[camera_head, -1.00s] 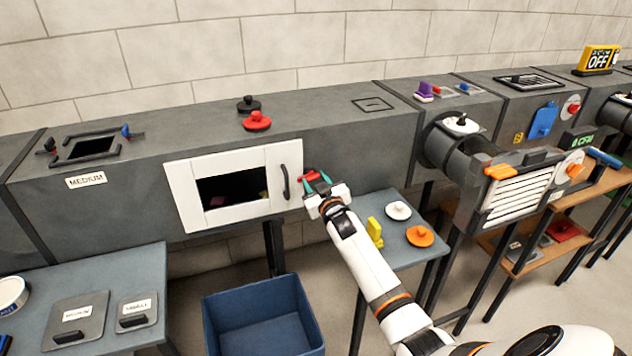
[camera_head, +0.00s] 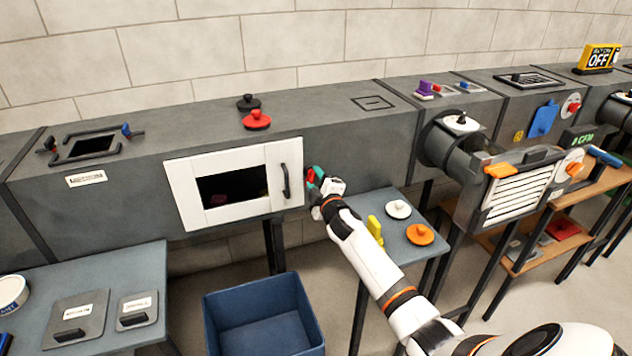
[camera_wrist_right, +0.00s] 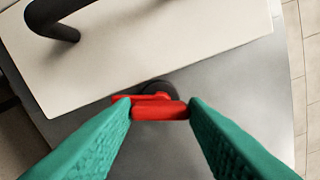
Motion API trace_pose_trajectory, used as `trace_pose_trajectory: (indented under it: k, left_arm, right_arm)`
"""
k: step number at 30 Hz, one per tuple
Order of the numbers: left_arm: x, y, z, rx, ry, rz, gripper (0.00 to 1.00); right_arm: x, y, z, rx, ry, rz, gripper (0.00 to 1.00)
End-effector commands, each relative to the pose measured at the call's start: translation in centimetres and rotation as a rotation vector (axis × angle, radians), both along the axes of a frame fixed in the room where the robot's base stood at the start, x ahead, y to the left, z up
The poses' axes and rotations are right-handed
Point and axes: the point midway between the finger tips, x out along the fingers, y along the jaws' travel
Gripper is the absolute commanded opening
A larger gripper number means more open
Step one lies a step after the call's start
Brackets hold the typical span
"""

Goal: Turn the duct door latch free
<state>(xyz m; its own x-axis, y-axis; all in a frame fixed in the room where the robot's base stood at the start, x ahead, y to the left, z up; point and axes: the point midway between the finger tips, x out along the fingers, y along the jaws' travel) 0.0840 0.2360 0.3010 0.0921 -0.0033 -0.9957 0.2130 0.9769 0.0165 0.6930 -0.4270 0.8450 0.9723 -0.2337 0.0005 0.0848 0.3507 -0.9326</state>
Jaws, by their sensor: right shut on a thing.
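The white duct door (camera_head: 220,218) with a dark window is set in the front of the grey duct. Its black handle (camera_head: 285,181) is near the door's right edge; door and handle also show in the right wrist view. The red latch (camera_wrist_right: 150,107) sits on a dark round pivot just beyond the door's edge. My right gripper (camera_wrist_right: 160,108) has its green fingers shut on the latch, one on each side. In the head view the gripper (camera_head: 312,183) largely hides the latch. My left gripper is not in view.
A blue bin (camera_head: 262,315) stands on the floor below the door. A small table (camera_head: 395,245) under my right arm holds a yellow piece and white and orange knobbed discs. Red (camera_head: 257,120) and black knobbed discs sit on the duct top.

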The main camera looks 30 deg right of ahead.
Motion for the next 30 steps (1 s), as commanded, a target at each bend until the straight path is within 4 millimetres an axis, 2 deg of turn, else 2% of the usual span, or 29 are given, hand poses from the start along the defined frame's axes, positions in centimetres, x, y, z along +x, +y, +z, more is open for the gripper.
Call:
trace_pose_trajectory:
  k: [6, 15, 30]
  left_arm:
    - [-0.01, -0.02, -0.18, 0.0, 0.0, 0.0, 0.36]
    - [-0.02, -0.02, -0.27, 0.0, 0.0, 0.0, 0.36]
    - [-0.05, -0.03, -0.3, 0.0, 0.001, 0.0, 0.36]
  right_arm:
    - [-0.04, 0.01, -0.22, -0.169, 0.044, 0.0, 0.17]
    - [-0.04, 0.0, -0.22, -0.321, 0.082, -0.001, 0.17]
    - [-0.04, 0.03, -0.24, -0.376, 0.095, 0.0, 0.17]
